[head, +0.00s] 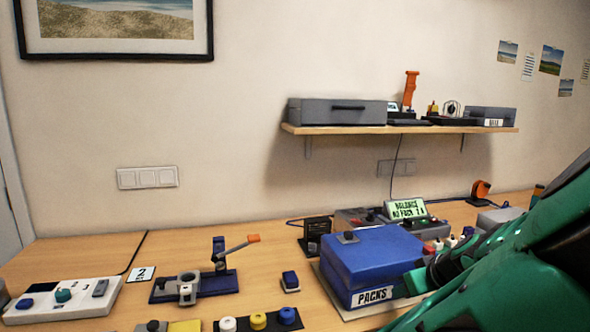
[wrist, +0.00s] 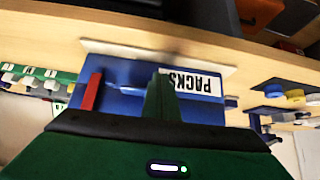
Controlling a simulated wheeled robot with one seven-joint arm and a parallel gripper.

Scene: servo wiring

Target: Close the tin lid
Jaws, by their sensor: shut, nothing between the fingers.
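The blue tin (head: 375,265) with a white PACKS label (head: 372,296) stands on the table at centre right in the head view. Its blue lid (head: 365,243) looks down over the box, with a small dark knob on top; I cannot tell if it is fully seated. In the wrist view the tin (wrist: 125,78) appears upside down, its label behind my fingers. My gripper (wrist: 160,85) is shut and empty, in front of the tin's face. In the head view my green arm reaches in from the right, and its end is close to the tin's right side, partly hidden.
Behind the tin is a device with a lit green display (head: 407,209). Coloured knobs (head: 258,321) line the front. A shelf (head: 400,129) hangs above.

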